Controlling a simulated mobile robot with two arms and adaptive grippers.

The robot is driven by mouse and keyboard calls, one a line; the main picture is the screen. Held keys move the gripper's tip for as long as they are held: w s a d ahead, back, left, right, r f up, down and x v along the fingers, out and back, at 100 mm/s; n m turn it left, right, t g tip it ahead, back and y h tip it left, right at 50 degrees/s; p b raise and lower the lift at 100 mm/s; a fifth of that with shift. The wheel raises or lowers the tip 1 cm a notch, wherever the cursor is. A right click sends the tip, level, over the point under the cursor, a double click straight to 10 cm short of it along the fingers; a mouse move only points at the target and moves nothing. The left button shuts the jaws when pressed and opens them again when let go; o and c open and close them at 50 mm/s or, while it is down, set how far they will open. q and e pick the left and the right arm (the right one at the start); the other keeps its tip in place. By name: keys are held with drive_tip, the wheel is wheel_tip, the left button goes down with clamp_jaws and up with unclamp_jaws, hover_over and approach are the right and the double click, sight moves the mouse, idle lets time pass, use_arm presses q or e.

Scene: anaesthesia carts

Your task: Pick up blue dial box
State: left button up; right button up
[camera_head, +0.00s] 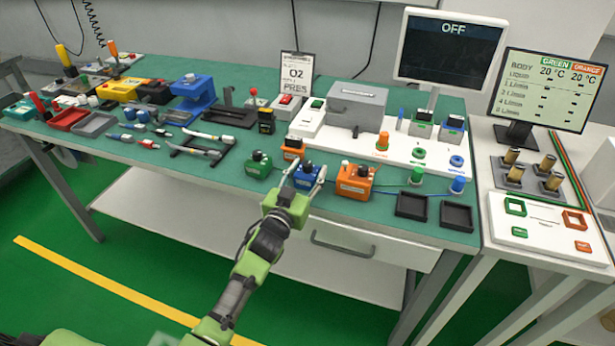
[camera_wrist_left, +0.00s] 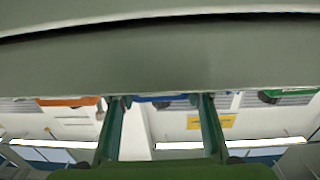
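The blue dial box (camera_head: 307,177), with a black knob on top, stands near the front edge of the green table between a green dial box (camera_head: 259,167) and an orange dial box (camera_head: 354,182). My left gripper (camera_head: 305,179) reaches in from the front, with one finger on each side of the blue box. In the left wrist view, which looks upside down, the blue box (camera_wrist_left: 162,98) shows between the fingers, with small gaps beside it. The gripper looks open, and I cannot tell whether the fingers touch the box. My right gripper is out of view.
Another orange box (camera_head: 293,150) sits just behind. Two black trays (camera_head: 411,206) lie to the right, near the table edge (camera_head: 370,222). A white panel (camera_head: 400,152) with coloured fittings stands behind. Tools and parts crowd the left side.

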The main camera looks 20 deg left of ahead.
sight(307, 164)
use_arm(q)
drive_tip(key=shift+r, duration=0.1)
drive_tip(key=c, duration=0.9)
drive_tip(key=shift+w+r, duration=0.1)
drive_tip(key=shift+r, duration=0.4)
wheel_tip(307, 164, up, 3)
drive_tip(key=shift+f, duration=0.15)
drive_tip(key=s+a+r, duration=0.2)
drive_tip(key=s+r, duration=0.1)
drive_tip(key=s, duration=0.1)
drive_tip(key=s+a+r, duration=0.2)
drive_tip(key=s+r, duration=0.1)
drive_tip(key=s, duration=0.1)
drive_tip(key=s+a+r, duration=0.2)
drive_tip(key=s+r, duration=0.1)
drive_tip(key=s, duration=0.1)
drive_tip(key=shift+s+r, duration=0.15)
drive_tip(key=shift+s, duration=0.25)
